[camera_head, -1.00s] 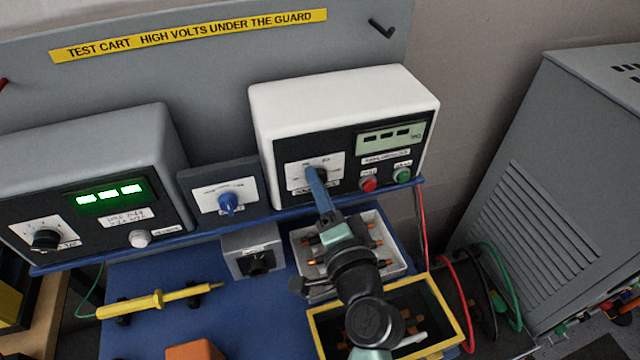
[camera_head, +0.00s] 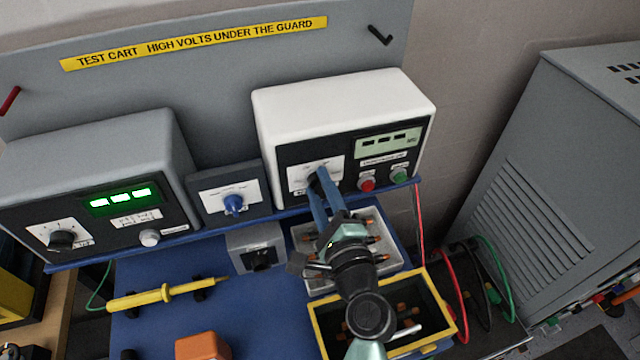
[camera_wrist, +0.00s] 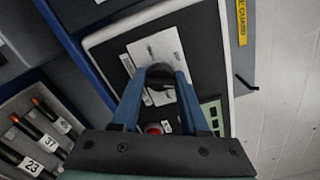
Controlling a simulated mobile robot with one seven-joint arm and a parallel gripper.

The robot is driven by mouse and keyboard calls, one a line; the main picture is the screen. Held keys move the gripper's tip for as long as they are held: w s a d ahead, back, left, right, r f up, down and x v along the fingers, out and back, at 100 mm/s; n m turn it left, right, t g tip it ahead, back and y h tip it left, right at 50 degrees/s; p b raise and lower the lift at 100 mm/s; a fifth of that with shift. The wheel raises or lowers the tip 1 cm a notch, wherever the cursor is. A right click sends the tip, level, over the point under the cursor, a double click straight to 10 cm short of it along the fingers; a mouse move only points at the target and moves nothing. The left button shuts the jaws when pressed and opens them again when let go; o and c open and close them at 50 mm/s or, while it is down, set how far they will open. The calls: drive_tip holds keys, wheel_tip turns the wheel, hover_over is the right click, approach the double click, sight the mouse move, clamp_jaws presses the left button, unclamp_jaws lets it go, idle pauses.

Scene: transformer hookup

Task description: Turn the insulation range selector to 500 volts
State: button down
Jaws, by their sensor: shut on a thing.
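The insulation range selector is a dark knob (camera_wrist: 160,86) on a white scale plate (camera_head: 308,171) on the front of the white-topped tester (camera_head: 345,110). My gripper (camera_head: 319,178) reaches up to this knob with its blue fingers. In the wrist view the two fingers (camera_wrist: 158,83) stand on either side of the knob and are shut on it. The knob's pointer and most of the scale marks are hidden or too small to read, so I cannot tell its setting.
A red button (camera_head: 367,184) and a green button (camera_head: 399,177) sit just right of the selector. Below are a pale tray (camera_head: 398,262) and a yellow-rimmed bin (camera_head: 454,318) under my arm. A blue knob (camera_head: 234,204) is on the panel to the left.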

drive_tip(key=shift+m, duration=0.4)
drive_tip(key=shift+c, duration=2.2)
unclamp_jaws()
drive_tip(key=shift+s+d+f, duration=0.15)
drive_tip(key=shift+s+d, duration=0.05)
drive_tip(key=shift+s, duration=0.35)
drive_tip(key=b+v, duration=0.4)
drive_tip(key=v, duration=0.8)
drive_tip(key=shift+w, duration=0.1)
